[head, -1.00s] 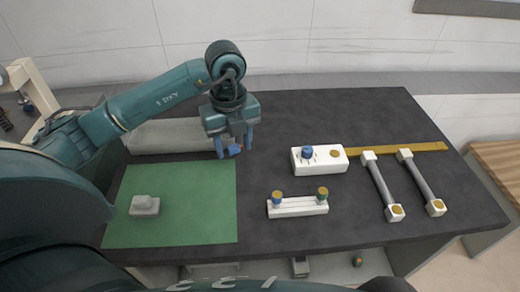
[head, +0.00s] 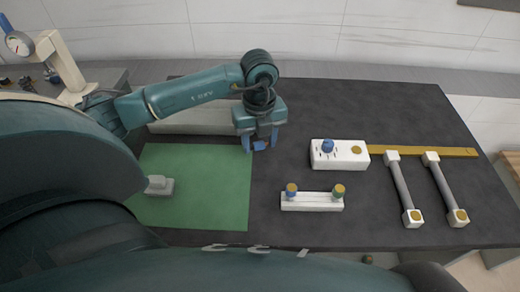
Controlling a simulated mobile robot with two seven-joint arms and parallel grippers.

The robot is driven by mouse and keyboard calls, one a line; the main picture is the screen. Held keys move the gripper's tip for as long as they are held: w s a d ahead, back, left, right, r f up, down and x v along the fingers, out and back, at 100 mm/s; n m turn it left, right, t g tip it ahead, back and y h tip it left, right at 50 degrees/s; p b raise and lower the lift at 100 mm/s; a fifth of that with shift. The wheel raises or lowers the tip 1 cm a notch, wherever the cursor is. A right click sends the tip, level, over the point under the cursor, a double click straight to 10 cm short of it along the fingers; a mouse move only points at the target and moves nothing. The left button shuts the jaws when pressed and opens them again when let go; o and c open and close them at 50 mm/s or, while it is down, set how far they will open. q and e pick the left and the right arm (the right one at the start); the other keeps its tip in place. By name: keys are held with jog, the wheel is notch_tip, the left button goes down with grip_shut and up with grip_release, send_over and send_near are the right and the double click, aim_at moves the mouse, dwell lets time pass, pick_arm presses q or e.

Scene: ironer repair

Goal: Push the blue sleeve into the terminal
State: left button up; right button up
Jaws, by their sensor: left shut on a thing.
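My left gripper (head: 260,146) points down over the dark table, just past the right edge of the green mat. It is shut on a small blue piece (head: 260,147), which looks like the blue sleeve; the fingers hide part of it. A white block (head: 344,161), seemingly the terminal, stands to the right of the gripper, apart from it. It carries a blue knob (head: 327,146) and a brass disc (head: 356,150). My right gripper is not in view.
A white holder (head: 312,204) with a blue and a green brass-topped post stands in front. Two grey bars (head: 401,187) (head: 444,187) with white ends and a brass strip (head: 425,151) lie right. A grey piece (head: 159,186) sits on the green mat (head: 205,205). A pale roll (head: 195,121) lies behind.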

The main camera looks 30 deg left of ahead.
aim_at(260, 145)
pick_arm(q)
notch_tip(260, 145, down, 4)
jog(key=shift+r, duration=0.1)
jog(key=o, duration=1)
jog(key=shift+o, duration=0.2)
jog(key=shift+f, duration=0.35)
notch_tip(260, 145, up, 14)
jog(key=shift+a+f, duration=0.25)
jog(key=shift+a, duration=0.05)
